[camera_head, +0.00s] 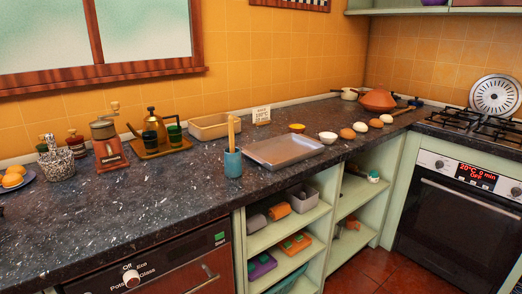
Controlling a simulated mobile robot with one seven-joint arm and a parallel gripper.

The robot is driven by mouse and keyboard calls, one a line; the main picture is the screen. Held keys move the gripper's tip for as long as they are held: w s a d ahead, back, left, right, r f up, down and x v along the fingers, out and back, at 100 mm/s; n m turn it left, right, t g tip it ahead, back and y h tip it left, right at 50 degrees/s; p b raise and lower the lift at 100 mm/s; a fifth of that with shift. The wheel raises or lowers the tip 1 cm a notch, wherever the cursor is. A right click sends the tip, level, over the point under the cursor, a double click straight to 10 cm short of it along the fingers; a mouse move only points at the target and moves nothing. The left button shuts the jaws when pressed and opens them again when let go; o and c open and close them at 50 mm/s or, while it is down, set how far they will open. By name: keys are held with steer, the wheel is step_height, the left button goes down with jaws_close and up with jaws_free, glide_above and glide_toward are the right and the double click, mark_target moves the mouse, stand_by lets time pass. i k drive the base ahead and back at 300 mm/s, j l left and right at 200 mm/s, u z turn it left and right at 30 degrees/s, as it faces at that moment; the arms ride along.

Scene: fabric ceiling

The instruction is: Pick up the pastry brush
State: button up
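A light wooden handle (231,133) stands upright in a blue cup (233,164) near the front edge of the counter. It may be the pastry brush, but its lower end is hidden inside the cup, so I cannot tell. No brush bristles show clearly anywhere. My gripper is not in view.
A metal baking tray (283,150) lies just right of the cup. A tan loaf dish (210,128) and a small sign (261,114) stand behind. A coffee grinder (106,143) and a wooden tray with a pot (154,127) stand left. The dark counter (150,205) is clear at front left.

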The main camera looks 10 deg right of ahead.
mark_target(231, 119)
steer(key=z, duration=0.8)
steer(key=i+j+z, duration=0.2)
steer(key=j, duration=0.15)
steer(key=i+j+z, duration=0.2)
steer(key=j, duration=0.4)
steer(key=i+j, duration=0.15)
steer(key=j, duration=0.25)
